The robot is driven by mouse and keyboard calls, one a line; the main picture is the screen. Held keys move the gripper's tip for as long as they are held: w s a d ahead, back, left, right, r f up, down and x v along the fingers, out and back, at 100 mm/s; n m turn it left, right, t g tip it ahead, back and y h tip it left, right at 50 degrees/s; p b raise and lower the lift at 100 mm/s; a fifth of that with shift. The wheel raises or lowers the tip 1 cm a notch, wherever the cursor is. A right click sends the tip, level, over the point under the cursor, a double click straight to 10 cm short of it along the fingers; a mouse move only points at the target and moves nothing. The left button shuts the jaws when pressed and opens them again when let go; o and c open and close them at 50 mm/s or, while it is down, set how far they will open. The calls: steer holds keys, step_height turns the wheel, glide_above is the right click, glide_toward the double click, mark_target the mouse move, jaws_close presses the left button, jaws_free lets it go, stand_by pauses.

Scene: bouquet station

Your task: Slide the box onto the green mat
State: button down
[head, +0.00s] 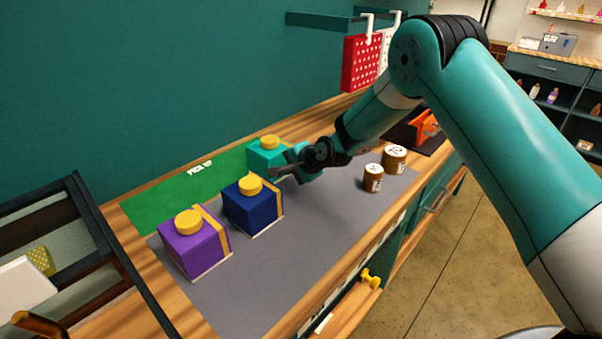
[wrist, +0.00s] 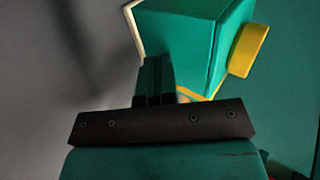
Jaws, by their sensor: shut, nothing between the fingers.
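A teal box (head: 262,158) with a yellow knob stands at the right end of the green mat (head: 160,203), near its border with the grey mat (head: 300,225); how much of it rests on green is hard to tell. My gripper (head: 276,173) is shut and empty, low at the near side of the teal box. In the wrist view the closed fingers (wrist: 154,82) overlap the edge of the teal box (wrist: 180,40); I cannot tell if they touch. A navy box (head: 250,208) and a purple box (head: 194,250) stand on the grey mat to the left.
A dark-framed rack (head: 120,255) stands at the left. The teal wall (head: 150,90) rises behind the mats. The grey mat's near middle is clear.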

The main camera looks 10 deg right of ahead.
mark_target(278, 156)
steer(key=shift+w+a+b, duration=0.25)
steer(key=shift+w+a, duration=0.25)
steer(key=shift+w, duration=0.2)
steer(key=shift+w+a+b, duration=0.25)
steer(key=shift+w+a, duration=0.25)
steer(key=shift+w, duration=0.15)
steer(key=shift+w+a+b, duration=0.45)
steer(key=shift+w+a, duration=0.15)
steer(key=shift+w, duration=0.2)
steer(key=shift+w+a+b, duration=0.45)
steer(key=shift+w+a, duration=0.15)
steer(key=shift+w, duration=0.2)
steer(key=shift+w+a+b, duration=0.7)
steer(key=shift+w+a, duration=0.1)
steer(key=shift+w, duration=0.35)
steer(key=shift+s+d+r+p, duration=0.4)
steer(key=shift+s+d, duration=0.2)
steer(key=shift+s, duration=0.25)
steer(key=shift+s+d+r+p, duration=0.4)
steer(key=shift+s+d, duration=0.2)
steer(key=shift+s, duration=0.2)
steer(key=shift+s+d+r, duration=0.2)
steer(key=shift+s+d, duration=0.35)
steer(key=shift+s, duration=0.3)
